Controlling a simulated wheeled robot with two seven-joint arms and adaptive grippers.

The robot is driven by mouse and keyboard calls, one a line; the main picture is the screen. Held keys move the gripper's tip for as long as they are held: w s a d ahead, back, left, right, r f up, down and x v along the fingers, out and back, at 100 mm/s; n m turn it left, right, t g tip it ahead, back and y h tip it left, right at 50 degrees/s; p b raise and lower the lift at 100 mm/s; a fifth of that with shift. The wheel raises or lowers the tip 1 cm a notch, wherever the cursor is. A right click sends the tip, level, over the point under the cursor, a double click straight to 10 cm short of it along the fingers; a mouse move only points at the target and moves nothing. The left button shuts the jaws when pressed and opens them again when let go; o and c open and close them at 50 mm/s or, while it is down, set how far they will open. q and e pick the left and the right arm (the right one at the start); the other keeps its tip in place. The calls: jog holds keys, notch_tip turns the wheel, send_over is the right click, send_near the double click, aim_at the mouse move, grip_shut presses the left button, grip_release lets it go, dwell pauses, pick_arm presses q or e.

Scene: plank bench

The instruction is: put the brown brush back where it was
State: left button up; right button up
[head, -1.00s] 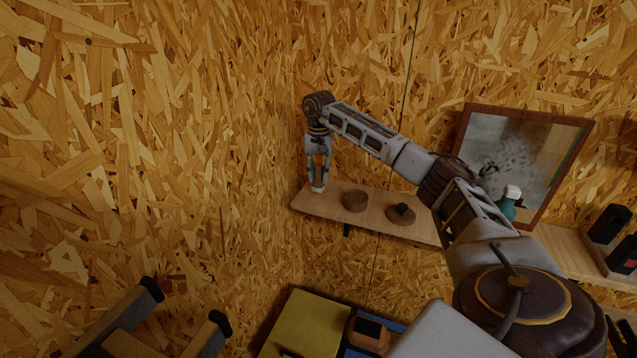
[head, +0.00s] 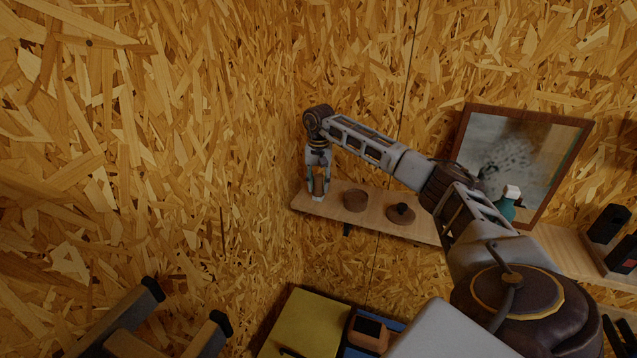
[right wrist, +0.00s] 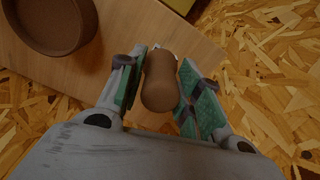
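The brown brush (head: 319,185) is upright with its pale end down, over the left end of the wooden shelf (head: 335,207). In the right wrist view its rounded brown handle (right wrist: 160,82) points towards the camera. My right gripper (head: 317,184) points down with one finger on each side of the handle. The green finger pads close in on the handle near their tips (right wrist: 161,75). Whether the pale end touches the shelf is hard to tell. My left gripper (head: 185,305) shows at the lower left, its two dark-tipped fingers wide apart and empty.
A round brown dish (head: 355,200) and a dark round knobbed piece (head: 400,213) stand on the shelf to the right of the brush. Farther right are a framed mirror (head: 525,150) and a teal bottle (head: 506,207). A yellow panel (head: 305,325) lies below.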

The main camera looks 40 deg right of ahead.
jog(key=shift+o, duration=0.8)
jog(key=shift+r, duration=0.15)
jog(key=shift+r+b, duration=0.5)
jog(key=shift+r, duration=5.5)
jog(key=shift+f, duration=0.1)
